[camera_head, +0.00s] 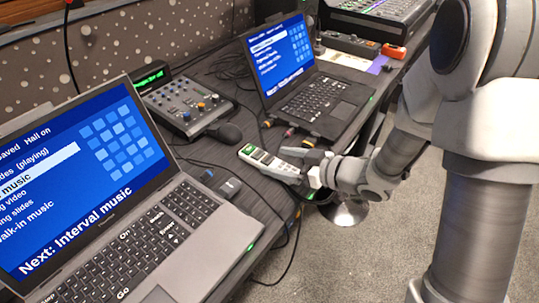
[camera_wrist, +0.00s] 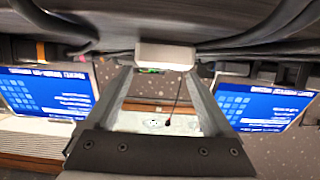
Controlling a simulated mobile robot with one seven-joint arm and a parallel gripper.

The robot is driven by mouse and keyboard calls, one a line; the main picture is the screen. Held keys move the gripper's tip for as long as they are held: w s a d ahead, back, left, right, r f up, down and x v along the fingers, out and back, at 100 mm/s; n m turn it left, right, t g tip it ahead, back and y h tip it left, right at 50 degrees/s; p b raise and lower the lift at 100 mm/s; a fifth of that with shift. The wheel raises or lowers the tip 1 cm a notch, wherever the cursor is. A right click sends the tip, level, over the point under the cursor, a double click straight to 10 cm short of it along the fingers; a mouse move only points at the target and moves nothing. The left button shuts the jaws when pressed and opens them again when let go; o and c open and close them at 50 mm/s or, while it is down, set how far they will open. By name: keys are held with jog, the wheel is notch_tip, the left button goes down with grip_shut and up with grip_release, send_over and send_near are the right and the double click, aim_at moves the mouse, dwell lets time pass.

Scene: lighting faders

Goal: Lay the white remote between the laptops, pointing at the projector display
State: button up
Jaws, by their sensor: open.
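The white remote (camera_head: 268,162) lies on the dark table near its front edge, between the two laptops. Its long axis runs up and left, roughly towards the green-lit display box (camera_head: 151,78) behind the mixer. The near laptop (camera_head: 190,235) is at lower left; the far laptop (camera_head: 318,103) is at upper right. My gripper (camera_head: 300,164) is open at the remote's right end. In the wrist view, the remote's white end (camera_wrist: 165,57) shows at the tips of my gripper (camera_wrist: 163,75); whether the fingers touch it is unclear.
A mixer (camera_head: 190,105) and a black mouse-like object (camera_head: 226,132) stand behind the remote. Plugs (camera_head: 290,132) stick out beside the far laptop. A round stool (camera_head: 345,212) stands below the table edge.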

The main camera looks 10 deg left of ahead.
jog(key=p+v, duration=0.1)
jog(key=v, duration=0.7)
jog(key=shift+p, duration=0.4)
jog(key=w+d+r+m+t+h, duration=0.3)
jog(key=d+r+h, duration=0.25)
jog(key=d, duration=0.25)
jog(key=w+d+r+m+t+h, duration=0.3)
jog(key=d+r+m+h, duration=0.15)
jog(key=d+h, duration=0.2)
jog(key=s+d+r+m+g, duration=0.1)
jog(key=s+r+m+g, duration=0.1)
jog(key=s, duration=0.8)
jog(key=s+d+r+m+g, duration=0.1)
jog(key=s+r+m+g, duration=0.1)
jog(key=s, duration=0.9)
jog(key=shift+m+g+h, duration=0.4)
jog(key=shift+m+g, duration=0.5)
jog(key=shift+m, duration=0.05)
jog(key=shift+r, duration=0.15)
